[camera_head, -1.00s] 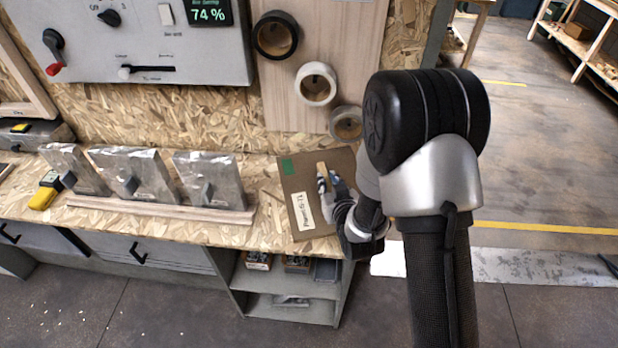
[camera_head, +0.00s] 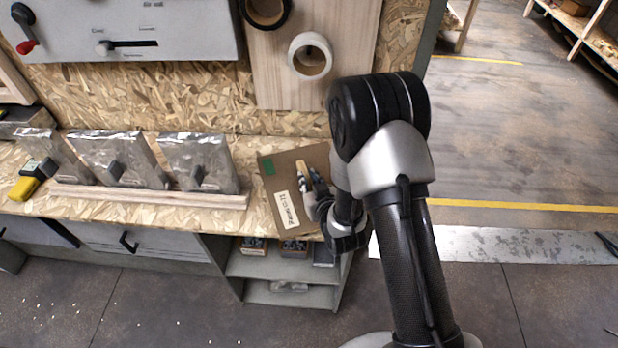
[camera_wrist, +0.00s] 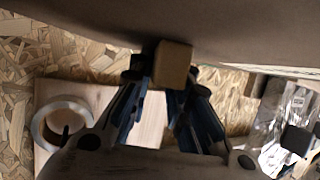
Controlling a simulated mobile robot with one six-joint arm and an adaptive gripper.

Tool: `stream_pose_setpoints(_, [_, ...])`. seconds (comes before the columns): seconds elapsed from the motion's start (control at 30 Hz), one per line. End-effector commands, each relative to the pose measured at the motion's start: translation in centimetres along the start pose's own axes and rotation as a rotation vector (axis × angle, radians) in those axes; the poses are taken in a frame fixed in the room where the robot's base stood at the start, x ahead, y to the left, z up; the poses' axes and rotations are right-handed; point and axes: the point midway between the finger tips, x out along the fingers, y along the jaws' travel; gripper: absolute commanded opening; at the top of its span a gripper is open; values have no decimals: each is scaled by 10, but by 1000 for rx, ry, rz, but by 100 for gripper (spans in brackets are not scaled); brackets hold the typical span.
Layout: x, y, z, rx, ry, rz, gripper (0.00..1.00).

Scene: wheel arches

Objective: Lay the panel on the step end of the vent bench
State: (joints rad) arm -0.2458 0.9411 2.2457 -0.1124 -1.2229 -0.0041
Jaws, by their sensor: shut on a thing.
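The panel (camera_head: 285,185) is a flat brown board with a green patch and a white label. In the head view it appears at the right end of the vent bench (camera_head: 140,207), near the front edge. I cannot tell whether it touches the bench top. My gripper (camera_wrist: 165,85) is shut on the small wooden block handle (camera_wrist: 172,64) on the panel. In the wrist view the panel's brown face fills the top of the picture. In the head view my arm hides the panel's right side and the bench end there, so the step is not clearly visible.
Several foil pouches (camera_head: 197,160) stand behind a wooden strip (camera_head: 150,194) left of the panel. A wooden board with rings (camera_head: 310,56) hangs behind. An open shelf (camera_head: 285,268) sits below the bench. Open floor (camera_head: 500,150) lies to the right.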

Motion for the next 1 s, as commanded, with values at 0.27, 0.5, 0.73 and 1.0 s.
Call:
stream_pose_setpoints(0.27, [6,0,10,0,7,0,0])
stream_pose_setpoints(0.5, [6,0,10,0,6,0,0])
stream_pose_setpoints(0.73, [6,0,12,0,6,0,0])
stream_pose_setpoints(1.0, [8,0,17,0,6,0,0])
